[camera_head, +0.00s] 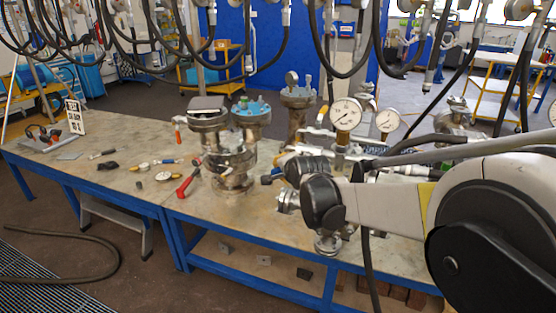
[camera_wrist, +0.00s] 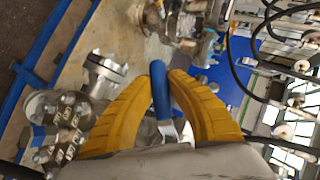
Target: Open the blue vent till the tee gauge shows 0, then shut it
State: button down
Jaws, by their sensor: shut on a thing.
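The blue vent handle (camera_wrist: 160,92) lies between the yellow fingers of my gripper (camera_wrist: 159,80) in the wrist view, and the fingers are shut on it. Its metal stem (camera_wrist: 168,130) runs down between the fingers. In the head view a small blue tip (camera_head: 266,180) shows by the end of my arm, where my wrist hides most of the gripper. A large round white gauge (camera_head: 346,114) stands upright behind my arm, with a smaller gauge (camera_head: 387,121) to its right. I cannot tell which is the tee gauge, and the needles are too small to read surely.
Flanged metal vessels (camera_head: 230,165) stand left of my gripper on the workbench (camera_head: 130,130). A red-handled tool (camera_head: 188,183) and small fittings lie on the bench. Dark hoses (camera_head: 325,60) hang above. A bolted flange (camera_wrist: 104,70) is close to the left finger. The bench's left part has free room.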

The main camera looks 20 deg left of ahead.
jog(key=shift+d+f+n+g+h+p, duration=0.3)
jog(key=shift+d+f+n+h+p, duration=0.35)
jog(key=shift+h, duration=0.45)
jog(key=d+f+n+g+h+p, duration=0.1)
jog(key=d+f+n+h, duration=0.1)
jog(key=d+h, duration=0.3)
jog(key=shift+s+d+f+n+h, duration=0.3)
jog(key=shift+n+h, duration=0.35)
jog(key=shift+h, duration=0.15)
jog(key=c, duration=1.3)
grip_release()
jog(key=shift+r, duration=0.15)
